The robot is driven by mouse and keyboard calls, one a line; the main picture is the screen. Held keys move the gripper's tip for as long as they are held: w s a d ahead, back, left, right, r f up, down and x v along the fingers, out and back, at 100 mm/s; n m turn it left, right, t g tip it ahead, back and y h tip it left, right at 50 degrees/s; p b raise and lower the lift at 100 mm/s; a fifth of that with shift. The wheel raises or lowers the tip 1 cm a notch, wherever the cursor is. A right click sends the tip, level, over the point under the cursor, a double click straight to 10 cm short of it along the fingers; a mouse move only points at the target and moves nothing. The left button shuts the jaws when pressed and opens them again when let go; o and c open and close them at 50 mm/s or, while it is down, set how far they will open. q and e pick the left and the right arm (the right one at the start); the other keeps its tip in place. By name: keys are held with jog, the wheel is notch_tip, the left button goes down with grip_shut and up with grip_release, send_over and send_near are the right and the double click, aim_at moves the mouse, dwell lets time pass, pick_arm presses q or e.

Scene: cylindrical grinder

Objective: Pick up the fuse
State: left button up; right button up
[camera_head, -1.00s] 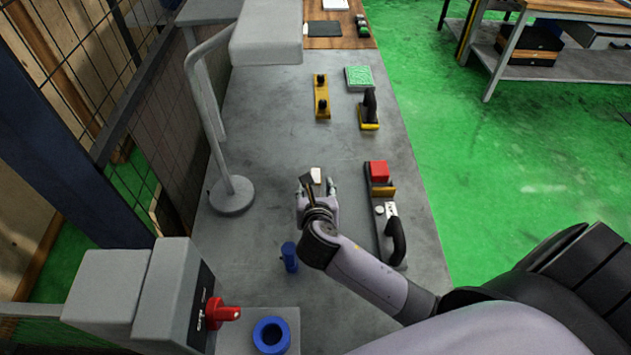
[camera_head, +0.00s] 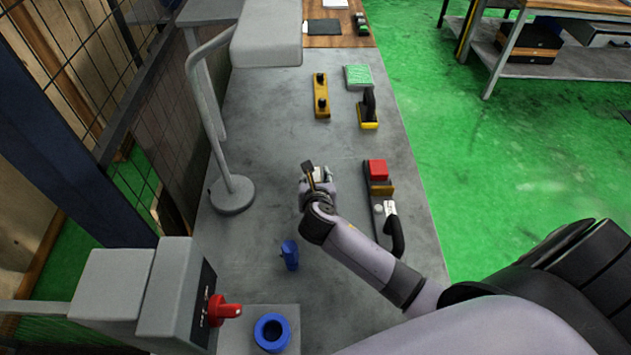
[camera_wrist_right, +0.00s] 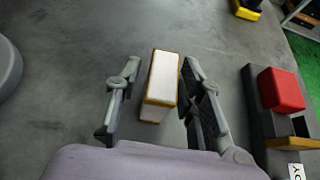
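The fuse (camera_wrist_right: 162,85), a white block with yellow-brown edges, shows in the right wrist view between the two fingers of my right gripper (camera_wrist_right: 160,98). A gap shows on its left side and a narrower one on its right, so the fingers are open around it. In the head view my right gripper (camera_head: 318,180) is over the middle of the grey bench. Only a small white bit of the fuse (camera_head: 321,173) shows there, partly hidden by the gripper. I cannot tell how high the fuse is above the bench. My left gripper is not in view.
A black fixture with a red block (camera_head: 377,169) lies right of the gripper. A blue cylinder (camera_head: 290,255) stands nearer, and a lamp base (camera_head: 232,195) is at left. Yellow parts (camera_head: 321,96) and a green-topped block (camera_head: 358,76) lie farther back. The bench between is clear.

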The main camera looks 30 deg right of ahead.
grip_shut()
jog(key=shift+r, duration=0.1)
dwell(0.4)
